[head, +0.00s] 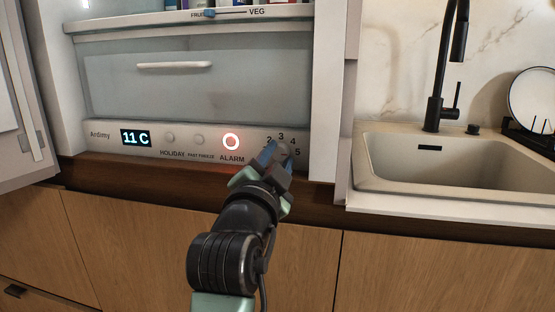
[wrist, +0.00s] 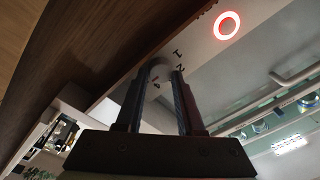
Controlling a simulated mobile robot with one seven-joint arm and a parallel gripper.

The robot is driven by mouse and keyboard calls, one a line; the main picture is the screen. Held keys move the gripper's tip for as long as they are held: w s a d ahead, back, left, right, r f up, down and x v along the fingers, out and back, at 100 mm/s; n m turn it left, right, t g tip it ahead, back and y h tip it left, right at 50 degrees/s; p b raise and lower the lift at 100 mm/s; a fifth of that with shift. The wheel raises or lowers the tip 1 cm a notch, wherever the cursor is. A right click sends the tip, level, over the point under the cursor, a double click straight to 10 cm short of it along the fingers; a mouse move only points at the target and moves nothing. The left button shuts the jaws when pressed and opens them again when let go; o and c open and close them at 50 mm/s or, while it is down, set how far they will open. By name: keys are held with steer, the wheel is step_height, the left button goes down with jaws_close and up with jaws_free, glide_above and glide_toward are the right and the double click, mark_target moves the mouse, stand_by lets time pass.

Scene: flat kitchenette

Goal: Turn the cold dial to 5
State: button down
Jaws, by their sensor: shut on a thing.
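The cold dial (wrist: 160,73) is a small pale knob on the fridge's control strip, between my fingertips in the wrist view. In the head view the fingers cover it, with the numbers 2, 3, 4 and 5 (head: 298,153) printed around it. My gripper (head: 274,153) reaches the strip's right end, and its two fingers (wrist: 160,85) are shut on the dial.
The control strip (head: 185,152) has a display (head: 136,138) reading 11 C, two small buttons and a red-lit alarm ring (head: 231,142). A drawer (head: 190,80) is above. The open fridge door (head: 18,110) stands left. A sink (head: 450,165) with a black faucet (head: 440,100) is right.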

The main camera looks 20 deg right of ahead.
steer(key=c, duration=0.5)
jaws_free()
